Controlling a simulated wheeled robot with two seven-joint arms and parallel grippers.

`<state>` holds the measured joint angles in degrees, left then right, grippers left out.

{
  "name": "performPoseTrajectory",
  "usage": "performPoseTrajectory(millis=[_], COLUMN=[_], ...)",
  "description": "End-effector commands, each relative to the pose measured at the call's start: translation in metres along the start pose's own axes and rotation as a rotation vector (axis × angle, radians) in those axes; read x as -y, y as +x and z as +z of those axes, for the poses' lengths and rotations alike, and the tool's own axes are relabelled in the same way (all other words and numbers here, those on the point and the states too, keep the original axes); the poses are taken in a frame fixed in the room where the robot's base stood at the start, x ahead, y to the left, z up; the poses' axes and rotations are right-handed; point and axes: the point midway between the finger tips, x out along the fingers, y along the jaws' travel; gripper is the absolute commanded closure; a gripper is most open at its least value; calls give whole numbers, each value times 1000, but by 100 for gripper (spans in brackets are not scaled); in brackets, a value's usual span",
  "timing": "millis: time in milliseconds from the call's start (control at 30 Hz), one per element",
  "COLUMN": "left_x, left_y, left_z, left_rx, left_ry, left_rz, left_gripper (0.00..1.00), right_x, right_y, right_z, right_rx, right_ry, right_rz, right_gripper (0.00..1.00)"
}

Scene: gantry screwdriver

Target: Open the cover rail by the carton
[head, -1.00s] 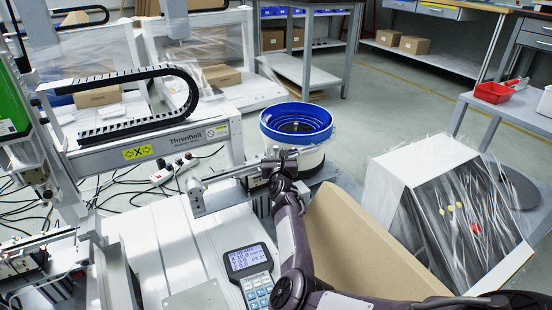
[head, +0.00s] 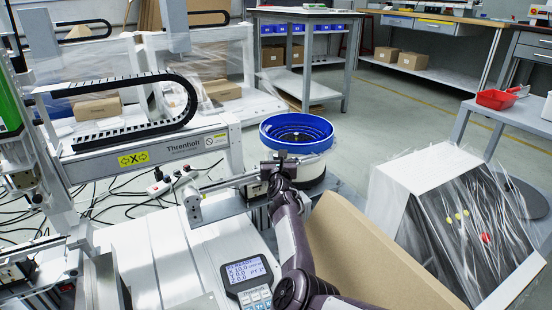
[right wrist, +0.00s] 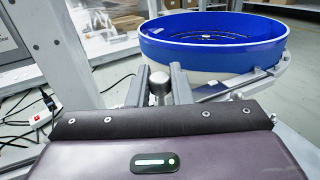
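The cover rail by the carton (head: 226,184) is a silver bar in the middle of the head view, between the grey machine bed and the blue bowl. The open brown carton (head: 375,255) stands to its right. My right gripper (head: 272,165) is at the rail's far right end. In the right wrist view, its two fingers (right wrist: 159,78) stand apart on either side of a round-headed metal knob (right wrist: 158,88). I see no firm grip on the knob; contact is hard to tell. My left gripper is not in view.
A blue-rimmed bowl feeder (head: 297,134) stands just beyond my right gripper. A plastic-wrapped white bin (head: 410,190) is at the right. A gantry beam (head: 150,155) spans the left.

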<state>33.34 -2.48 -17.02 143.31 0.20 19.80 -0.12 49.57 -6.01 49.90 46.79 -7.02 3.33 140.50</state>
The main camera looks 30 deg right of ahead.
Motion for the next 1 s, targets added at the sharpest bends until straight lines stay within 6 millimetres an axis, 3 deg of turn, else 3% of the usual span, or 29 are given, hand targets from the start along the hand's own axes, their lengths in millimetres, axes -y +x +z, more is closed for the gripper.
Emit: performPoseTrajectory(millis=[267,700,1000], left_x=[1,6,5], left_y=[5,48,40], left_z=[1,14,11], left_rx=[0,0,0], left_ry=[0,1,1], left_rz=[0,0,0], left_gripper=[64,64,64], right_x=[0,-5,-8], right_y=[0,9,16], right_z=[2,9,1], right_rx=[-13,-241,-440], right_ry=[-5,-96,-179], right_rz=[-1,2,2], right_gripper=[100,100,100])
